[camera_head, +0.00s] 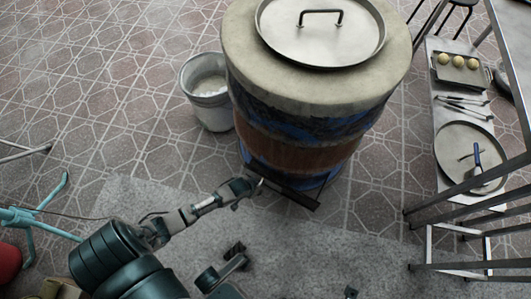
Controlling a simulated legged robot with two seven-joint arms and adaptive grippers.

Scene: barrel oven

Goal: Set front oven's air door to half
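The barrel oven (310,150) stands at top centre, a round drum with a pale rim, a blue patterned band and a brown band. A dark horizontal piece (297,197) runs along the floor-level front of it; it looks like the air door, but its setting is too small to tell. My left gripper (257,184) reaches to the left end of this piece, close to it. Contact and finger spread are unclear.
A metal lid (320,52) with a handle covers the oven top. A white bucket (210,112) stands left of the oven. At right are a narrow table (447,192) with food and tools, and metal railings (470,226).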

